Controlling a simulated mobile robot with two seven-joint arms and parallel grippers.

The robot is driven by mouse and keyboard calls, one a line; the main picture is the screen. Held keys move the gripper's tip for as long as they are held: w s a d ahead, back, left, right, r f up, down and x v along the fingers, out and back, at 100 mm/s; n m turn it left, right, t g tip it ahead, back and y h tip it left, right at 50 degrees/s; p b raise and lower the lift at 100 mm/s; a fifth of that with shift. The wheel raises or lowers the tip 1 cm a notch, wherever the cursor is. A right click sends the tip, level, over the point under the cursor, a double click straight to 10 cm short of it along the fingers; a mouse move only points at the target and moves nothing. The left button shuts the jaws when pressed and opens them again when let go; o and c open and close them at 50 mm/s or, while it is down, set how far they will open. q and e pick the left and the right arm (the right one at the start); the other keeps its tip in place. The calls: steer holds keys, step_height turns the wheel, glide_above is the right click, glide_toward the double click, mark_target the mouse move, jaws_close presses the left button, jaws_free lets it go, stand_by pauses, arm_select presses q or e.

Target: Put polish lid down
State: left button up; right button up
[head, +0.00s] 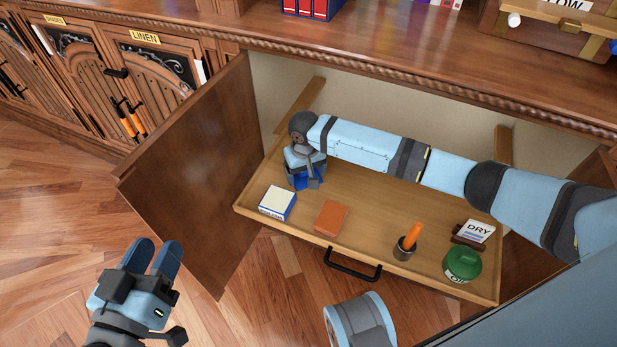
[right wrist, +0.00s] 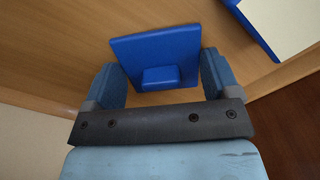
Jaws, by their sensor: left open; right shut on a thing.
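The polish lid is a flat blue square with a small block knob; it shows in the right wrist view (right wrist: 155,48) and partly in the head view (head: 316,183). I cannot tell whether the lid touches the drawer floor. A box with a cream top and blue edges (head: 277,203), its front lettering too small to read, sits just in front of the lid. My left gripper (head: 154,255) is open and empty over the wood floor, outside the drawer.
The wooden drawer (head: 370,265) also holds an orange-brown block (head: 330,217), a cup with an orange handle (head: 405,249), a card reading DRY (head: 476,232) and a green oil tin (head: 462,265). An open cabinet door (head: 195,175) stands left of it. The drawer middle is bare.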

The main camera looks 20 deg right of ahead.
arm_select(q)
steer(key=shift+f, duration=0.2)
steer(key=shift+r, duration=0.1)
arm_select(e)
steer(key=o, duration=0.8)
steer(key=shift+f, duration=0.15)
step_height(320, 180, up, 8)
steer(key=p, duration=0.3)
steer(key=shift+f+p, duration=0.1)
steer(key=shift+p, duration=0.3)
arm_select(q)
step_height(320, 180, up, 5)
steer(key=shift+a+r+n+t, duration=0.15)
steer(key=shift+n+t, duration=0.15)
steer(key=shift+t, duration=0.7)
arm_select(e)
steer(key=shift+a, duration=0.1)
